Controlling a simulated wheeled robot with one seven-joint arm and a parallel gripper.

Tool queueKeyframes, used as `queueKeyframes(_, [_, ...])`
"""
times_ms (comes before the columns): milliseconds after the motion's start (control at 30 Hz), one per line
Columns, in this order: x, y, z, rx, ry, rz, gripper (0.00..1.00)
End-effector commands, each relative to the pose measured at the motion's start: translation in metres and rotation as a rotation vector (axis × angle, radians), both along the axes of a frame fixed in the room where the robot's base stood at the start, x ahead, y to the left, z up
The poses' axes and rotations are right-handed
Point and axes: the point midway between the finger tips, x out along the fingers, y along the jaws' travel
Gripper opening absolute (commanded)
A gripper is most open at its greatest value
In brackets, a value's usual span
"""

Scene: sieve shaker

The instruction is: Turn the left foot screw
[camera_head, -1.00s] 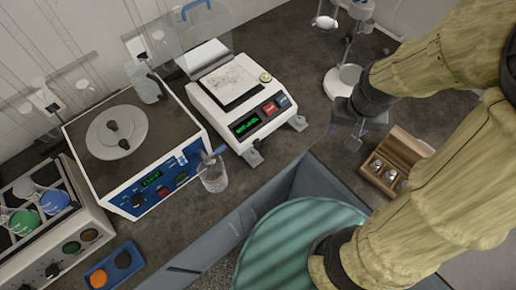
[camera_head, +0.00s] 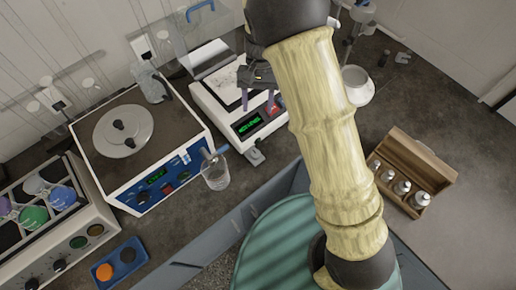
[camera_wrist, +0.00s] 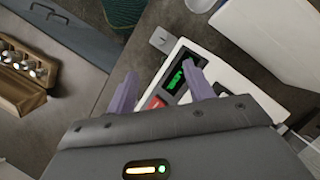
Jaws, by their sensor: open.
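The balance (camera_head: 206,98) is a white box with a weighing pan, a green-lit display (camera_head: 249,126) and a red button. Its left foot (camera_head: 255,156), a small grey tab with a screw, sticks out at the front-left corner, uncovered. It also shows in the wrist view (camera_wrist: 160,41), beyond the fingertips. The right foot is hidden by my arm in the head view. My gripper (camera_head: 257,103) is open and empty, above the balance's right front part. In the wrist view its two purple fingers (camera_wrist: 167,84) stand apart over the display and red button.
A glass beaker (camera_head: 215,174) stands just left of the left foot, beside the blue-fronted machine (camera_head: 135,165). A wooden box of metal weights (camera_head: 422,153) lies to the right. The raised clear cover (camera_head: 200,30) stands behind the balance.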

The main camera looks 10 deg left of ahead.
Motion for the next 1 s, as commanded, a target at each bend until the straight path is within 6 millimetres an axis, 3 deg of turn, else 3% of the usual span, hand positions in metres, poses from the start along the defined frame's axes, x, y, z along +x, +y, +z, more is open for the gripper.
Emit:
queueKeyframes(367, [-0.007, -0.001, -0.016, -0.001, 0.003, -0.001, 0.52])
queueKeyframes(1000, [-0.050, -0.005, -0.117, -0.003, 0.003, -0.001, 0.52])
